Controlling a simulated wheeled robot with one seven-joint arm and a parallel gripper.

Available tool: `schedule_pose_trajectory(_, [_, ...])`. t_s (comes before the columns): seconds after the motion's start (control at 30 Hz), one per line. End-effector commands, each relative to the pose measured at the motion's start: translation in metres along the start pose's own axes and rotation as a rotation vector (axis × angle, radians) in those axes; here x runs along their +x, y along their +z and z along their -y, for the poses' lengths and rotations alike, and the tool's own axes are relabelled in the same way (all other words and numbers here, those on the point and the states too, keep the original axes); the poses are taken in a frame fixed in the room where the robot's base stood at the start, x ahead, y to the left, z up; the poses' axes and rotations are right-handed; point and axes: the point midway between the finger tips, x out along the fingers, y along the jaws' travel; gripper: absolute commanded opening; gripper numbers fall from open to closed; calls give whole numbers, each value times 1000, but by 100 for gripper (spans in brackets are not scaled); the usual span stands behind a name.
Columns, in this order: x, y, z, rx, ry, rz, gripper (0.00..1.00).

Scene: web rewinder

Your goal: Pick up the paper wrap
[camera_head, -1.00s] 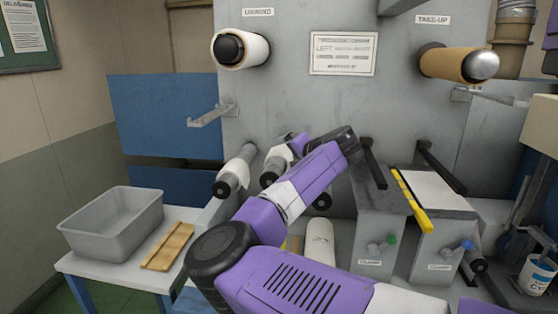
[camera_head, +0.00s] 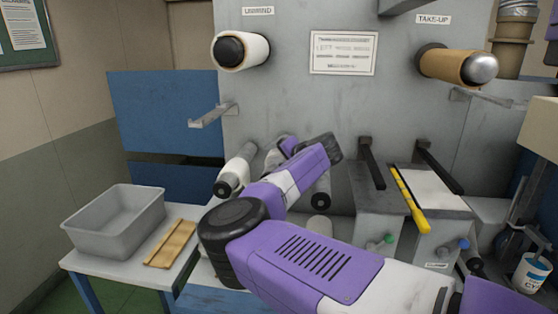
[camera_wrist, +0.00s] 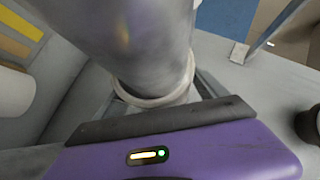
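I cannot tell for sure which thing is the paper wrap. In the wrist view a pale ring (camera_wrist: 155,99) sits around the lower end of a thick grey cylinder (camera_wrist: 125,35), just beyond my gripper's dark edge. In the head view a flat tan folded piece (camera_head: 171,243) lies on the side table. My gripper's purple body fills the bottom of the wrist view. Its fingertips are hidden, so I cannot see whether it is open or shut.
A grey bin (camera_head: 115,222) stands on the side table (camera_head: 200,222) at left. The machine panel (camera_head: 290,95) carries a white unwind roll (camera_head: 258,49) and a brown take-up roll (camera_head: 445,64). A metal bracket (camera_head: 212,116) and dark bars (camera_head: 371,165) stick out. A yellow bar (camera_head: 408,200) lies at right.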

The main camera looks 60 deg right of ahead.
Motion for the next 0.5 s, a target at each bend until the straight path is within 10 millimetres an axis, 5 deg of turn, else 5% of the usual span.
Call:
schedule_pose_trajectory(0.03, [0,0,0,0,0,0,70])
schedule_pose_trajectory(0.23, [0,0,0,0,0,0,31])
schedule_pose_trajectory(0.5, [-1,0,1,0,0,0,30])
